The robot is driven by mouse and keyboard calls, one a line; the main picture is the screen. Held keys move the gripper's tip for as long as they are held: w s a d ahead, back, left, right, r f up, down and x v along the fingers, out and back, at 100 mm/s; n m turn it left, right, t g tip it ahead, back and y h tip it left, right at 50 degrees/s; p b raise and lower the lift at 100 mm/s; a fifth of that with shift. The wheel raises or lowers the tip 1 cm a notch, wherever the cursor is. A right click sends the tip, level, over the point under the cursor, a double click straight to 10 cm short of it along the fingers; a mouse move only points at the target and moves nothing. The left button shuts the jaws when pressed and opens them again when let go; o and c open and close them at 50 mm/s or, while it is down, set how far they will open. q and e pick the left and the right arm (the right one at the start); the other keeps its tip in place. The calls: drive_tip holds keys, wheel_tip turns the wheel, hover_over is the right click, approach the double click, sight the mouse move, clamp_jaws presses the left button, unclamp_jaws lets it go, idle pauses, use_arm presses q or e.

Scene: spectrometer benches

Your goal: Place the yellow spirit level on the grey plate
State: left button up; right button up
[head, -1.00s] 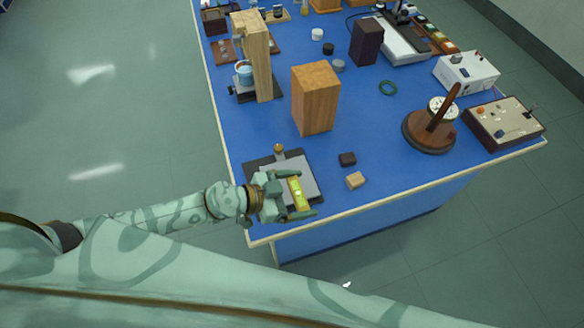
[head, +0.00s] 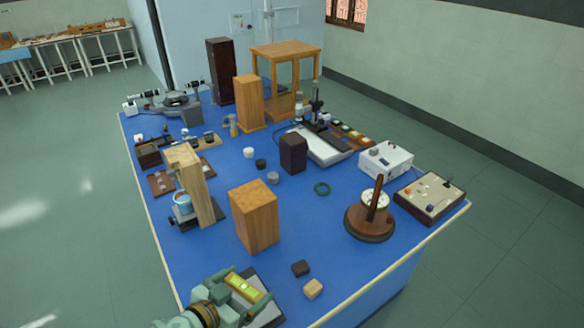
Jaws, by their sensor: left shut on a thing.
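The yellow spirit level (head: 243,287) is in the lower part of the head view, between the fingers of my left gripper (head: 242,290). My left gripper is shut on it. The grey plate (head: 267,313) shows only in part at the bottom edge, behind and to the right of the gripper. The gripper and level cover much of the plate, and I cannot tell whether the level touches it. My right gripper is not in view.
A tall wooden block (head: 255,217) stands beyond the plate. A round wooden stand with a post (head: 371,222) is farther right. The blue table's (head: 325,243) middle has free room.

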use_arm(q)
drive_tip(key=w+a+r+n+t+y+b, duration=0.2)
drive_tip(key=a+r+n+y+b, duration=0.5)
drive_tip(key=a+b, duration=0.3)
drive_tip(key=shift+w+r+y+b, duration=0.3)
drive_tip(key=shift+r+b, duration=0.1)
drive_tip(key=shift+b, duration=0.55)
